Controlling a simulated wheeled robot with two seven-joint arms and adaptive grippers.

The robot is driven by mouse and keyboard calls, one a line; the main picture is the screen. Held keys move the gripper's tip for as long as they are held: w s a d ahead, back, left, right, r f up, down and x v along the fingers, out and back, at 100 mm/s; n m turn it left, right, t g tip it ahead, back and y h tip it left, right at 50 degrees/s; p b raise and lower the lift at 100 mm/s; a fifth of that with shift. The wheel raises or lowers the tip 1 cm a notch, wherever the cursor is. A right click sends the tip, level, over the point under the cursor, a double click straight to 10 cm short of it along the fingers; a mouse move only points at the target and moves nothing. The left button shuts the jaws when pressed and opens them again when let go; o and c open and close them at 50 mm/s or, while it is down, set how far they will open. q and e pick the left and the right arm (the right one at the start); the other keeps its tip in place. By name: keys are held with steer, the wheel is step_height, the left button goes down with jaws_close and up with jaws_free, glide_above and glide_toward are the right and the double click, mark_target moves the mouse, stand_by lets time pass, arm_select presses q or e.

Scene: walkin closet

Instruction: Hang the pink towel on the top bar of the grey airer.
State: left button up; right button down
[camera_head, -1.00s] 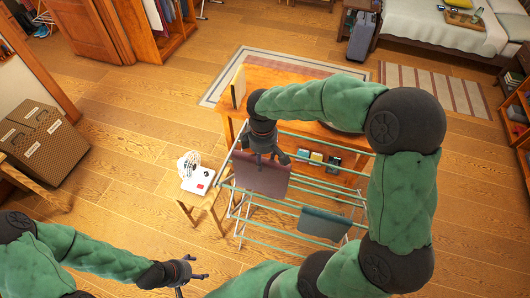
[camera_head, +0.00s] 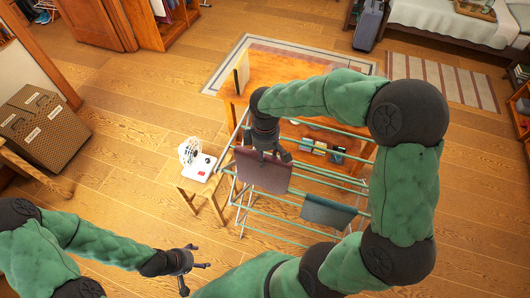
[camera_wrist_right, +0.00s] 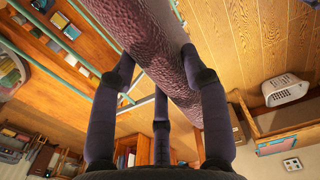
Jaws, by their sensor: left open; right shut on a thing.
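The pink towel (camera_head: 262,173), a dull mauve cloth, hangs down from my right gripper (camera_head: 265,153) over the left part of the grey airer (camera_head: 265,222). In the right wrist view the towel (camera_wrist_right: 165,45) shows as a thick textured fold between the fingers of the right gripper (camera_wrist_right: 160,80). The gripper is shut on its upper edge. I cannot tell whether the towel touches a bar. The airer's thin bars look greenish, and the right gripper and towel hide some of them. My left gripper (camera_head: 193,268) is open and empty, low and left of the airer.
Woven boxes (camera_head: 40,125) stand far left, with bare floor between.

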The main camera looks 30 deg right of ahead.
steer(key=shift+f+b, duration=6.4)
steer(key=shift+f, duration=2.4)
